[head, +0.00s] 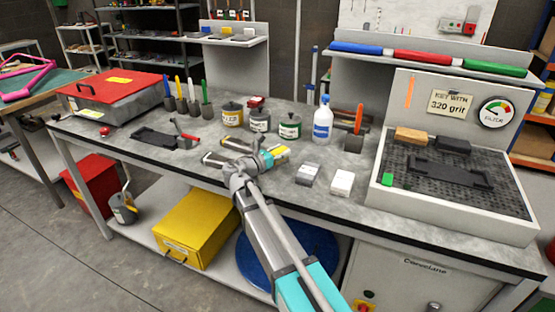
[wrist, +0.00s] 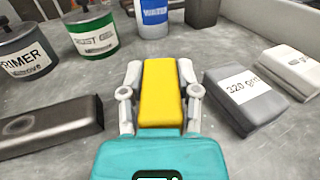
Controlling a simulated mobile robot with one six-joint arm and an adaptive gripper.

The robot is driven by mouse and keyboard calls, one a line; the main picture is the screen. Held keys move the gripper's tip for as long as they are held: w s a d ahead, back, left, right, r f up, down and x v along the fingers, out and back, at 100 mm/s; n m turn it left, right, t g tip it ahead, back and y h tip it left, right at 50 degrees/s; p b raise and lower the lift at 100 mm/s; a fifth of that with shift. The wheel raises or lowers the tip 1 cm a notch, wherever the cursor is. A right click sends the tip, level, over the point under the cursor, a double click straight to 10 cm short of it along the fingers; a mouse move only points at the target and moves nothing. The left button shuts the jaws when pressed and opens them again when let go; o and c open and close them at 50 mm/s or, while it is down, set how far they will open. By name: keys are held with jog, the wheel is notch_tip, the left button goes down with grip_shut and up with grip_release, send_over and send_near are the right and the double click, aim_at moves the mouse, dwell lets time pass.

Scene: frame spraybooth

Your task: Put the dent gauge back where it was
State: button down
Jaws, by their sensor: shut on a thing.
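My gripper (wrist: 160,70) is shut on a yellow block (wrist: 161,98), probably the dent gauge, though no marking on it is readable. The block lies lengthwise between the two grey fingers in the wrist view. In the head view my gripper (head: 275,155) is low over the middle of the grey workbench (head: 235,178), and the yellow block (head: 281,152) shows at its tip. I cannot tell whether the block touches the bench. The gauge's original place is not marked in view.
A metal block (wrist: 50,125) lies left of my gripper. A 320 grit block (wrist: 243,97) and a pale block (wrist: 292,70) lie right. A walled tray (head: 455,220) is far right.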

jog(key=shift+f+b, duration=0.45)
jog(key=shift+f, duration=0.3)
jog(key=shift+f, duration=0.1)
jog(key=shift+c, duration=1.7)
grip_release()
jog(key=shift+s, duration=0.1)
jog(key=v, duration=1.2)
